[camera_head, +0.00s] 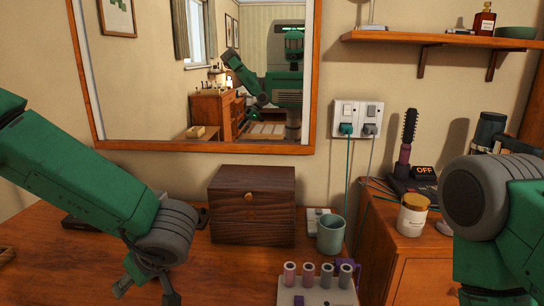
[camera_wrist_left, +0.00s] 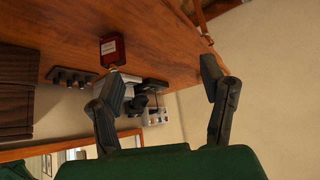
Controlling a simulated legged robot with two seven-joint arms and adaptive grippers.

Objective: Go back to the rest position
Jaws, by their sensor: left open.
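My left arm comes in from the left in the head view. My left gripper (camera_head: 146,289) hangs at the lower left, over the wooden tabletop (camera_head: 225,272), partly cut off by the frame. In the left wrist view its two dark fingers (camera_wrist_left: 160,85) are spread apart with nothing held between them. My right arm is raised at the right edge of the head view, beside the side cabinet. Its gripper cannot be made out there.
A dark wooden box (camera_head: 252,205), a teal cup (camera_head: 331,236) and a rack of rollers (camera_head: 316,292) stand on the tabletop. A jar (camera_head: 412,216) and hairbrush (camera_head: 407,136) are on the cabinet (camera_head: 425,280). A mirror (camera_head: 200,148) and shelf (camera_head: 440,40) hang above. A red bottle (camera_wrist_left: 112,49) shows in the wrist view.

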